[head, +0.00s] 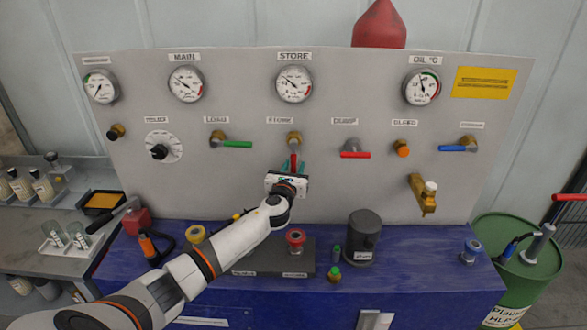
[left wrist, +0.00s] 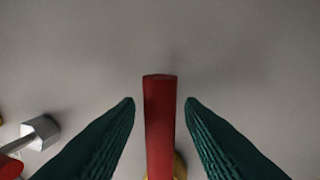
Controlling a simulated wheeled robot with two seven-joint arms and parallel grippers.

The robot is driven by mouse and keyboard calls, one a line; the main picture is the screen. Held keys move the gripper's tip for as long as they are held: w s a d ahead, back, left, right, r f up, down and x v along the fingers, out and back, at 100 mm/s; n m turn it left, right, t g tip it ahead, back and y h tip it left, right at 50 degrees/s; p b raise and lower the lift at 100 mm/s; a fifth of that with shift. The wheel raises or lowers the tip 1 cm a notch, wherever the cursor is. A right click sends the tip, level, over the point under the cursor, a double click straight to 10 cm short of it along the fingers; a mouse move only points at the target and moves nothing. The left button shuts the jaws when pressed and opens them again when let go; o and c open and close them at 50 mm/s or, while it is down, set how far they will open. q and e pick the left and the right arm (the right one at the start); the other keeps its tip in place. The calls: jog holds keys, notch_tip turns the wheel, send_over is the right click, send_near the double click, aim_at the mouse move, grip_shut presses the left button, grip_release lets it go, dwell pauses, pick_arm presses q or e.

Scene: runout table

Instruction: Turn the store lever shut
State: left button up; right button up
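The store lever (head: 294,158) has a red handle hanging straight down from its brass valve, under the STORE gauge on the grey panel. My left gripper (head: 293,168) reaches up to it from below. In the left wrist view the red handle (left wrist: 160,125) stands between the two green fingers of my left gripper (left wrist: 160,102). The fingers are open, with a gap on each side of the handle. Part of the brass valve (left wrist: 180,165) shows at the bottom edge. My right gripper is in neither view.
The green-handled load lever (head: 235,144) is to the left and the red dump lever (head: 355,154) close on the right. Below, the blue bench (head: 420,245) carries a dark cylinder (head: 364,235) and a red-topped fitting (head: 295,238) near my left arm.

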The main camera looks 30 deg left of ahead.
pick_arm(q)
grip_shut()
